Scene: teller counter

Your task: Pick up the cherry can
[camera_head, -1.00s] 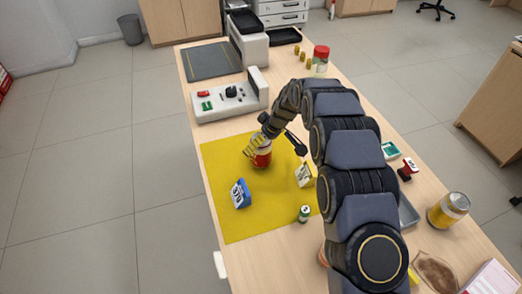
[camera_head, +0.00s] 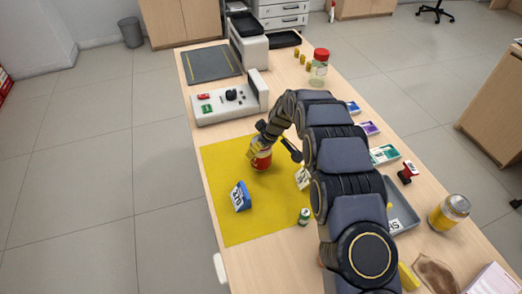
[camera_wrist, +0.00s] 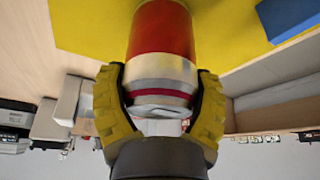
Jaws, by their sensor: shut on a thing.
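A red can with a silver band and rim (camera_head: 261,158) stands on the yellow mat (camera_head: 230,226) in the head view. I take it for the cherry can; no label can be read. In the wrist view the can (camera_wrist: 163,35) fills the top middle, its silver end toward my palm. My gripper (camera_head: 258,147) is shut on the can, with yellow padded fingers on both sides of it in the wrist view (camera_wrist: 160,100). Whether the can's base touches the mat is hard to tell.
A blue and white box (camera_head: 240,197) and a small green can (camera_head: 304,216) stand near the can on the mat. A pale card block (camera_head: 302,178) is partly behind my arm. A grey tray (camera_head: 404,212) and a yellow-labelled jar (camera_head: 449,211) are at right.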

